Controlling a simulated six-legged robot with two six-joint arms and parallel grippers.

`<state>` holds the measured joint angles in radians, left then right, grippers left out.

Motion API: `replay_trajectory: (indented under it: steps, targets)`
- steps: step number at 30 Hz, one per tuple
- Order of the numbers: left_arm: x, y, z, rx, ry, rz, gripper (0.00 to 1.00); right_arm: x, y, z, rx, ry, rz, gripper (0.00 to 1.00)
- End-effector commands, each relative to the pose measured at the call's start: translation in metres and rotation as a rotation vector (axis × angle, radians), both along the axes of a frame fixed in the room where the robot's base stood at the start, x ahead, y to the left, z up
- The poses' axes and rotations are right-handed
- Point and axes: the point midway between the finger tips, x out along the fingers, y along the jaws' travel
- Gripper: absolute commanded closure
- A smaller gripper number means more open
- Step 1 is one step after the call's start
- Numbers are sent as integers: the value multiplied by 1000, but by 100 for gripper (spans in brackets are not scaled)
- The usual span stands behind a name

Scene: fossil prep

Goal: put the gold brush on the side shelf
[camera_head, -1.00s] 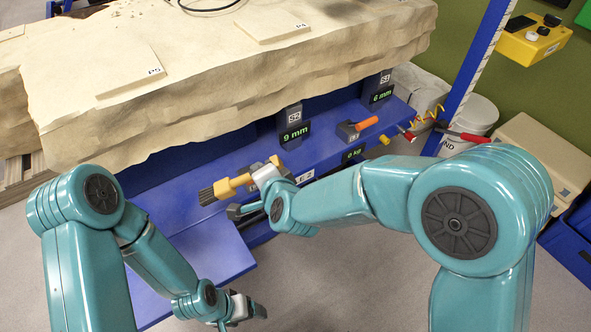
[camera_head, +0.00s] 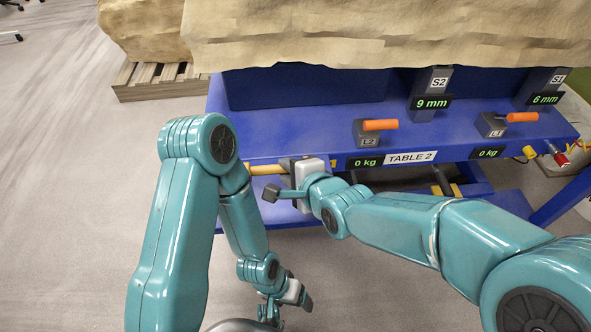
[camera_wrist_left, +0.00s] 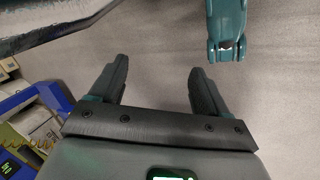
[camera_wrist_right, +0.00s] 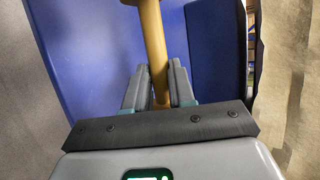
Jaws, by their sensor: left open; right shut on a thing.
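The gold brush is in my right gripper (camera_head: 290,180). In the head view its gold handle (camera_head: 266,169) sticks out left, in front of the blue table edge, and my left arm hides its far end. The right wrist view shows the gold handle (camera_wrist_right: 153,45) between the shut fingers (camera_wrist_right: 158,85), with a blue panel (camera_wrist_right: 85,60) behind it. A low blue surface (camera_head: 287,214), perhaps the side shelf, shows below the right gripper, mostly hidden by my arms. My left gripper (camera_head: 296,298) hangs low over the floor. Its fingers (camera_wrist_left: 158,80) are apart and empty.
The blue table (camera_head: 350,110) carries a large tan fossil block (camera_head: 400,35), gauges and orange-handled levers (camera_head: 380,125). A wooden pallet (camera_head: 150,82) with another block stands at the back left. The floor (camera_head: 70,180) at left is clear.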

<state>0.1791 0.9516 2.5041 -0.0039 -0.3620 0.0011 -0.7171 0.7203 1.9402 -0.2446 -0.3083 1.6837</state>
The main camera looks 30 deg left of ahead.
Motion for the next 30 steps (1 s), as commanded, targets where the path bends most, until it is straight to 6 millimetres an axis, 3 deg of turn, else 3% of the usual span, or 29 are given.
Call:
replay_trajectory:
  steps: [18, 29, 30]
  targets:
    - [11, 11, -55, 9, -21, 43, 24, -4, 1, -78, 0, 1, 0, 100]
    - [13, 12, -56, 9, -24, 48, 24, -4, 1, -82, 0, 1, 0, 100]
    - [13, 12, -56, 9, -24, 48, 24, -4, 1, -82, 0, 1, 0, 70]
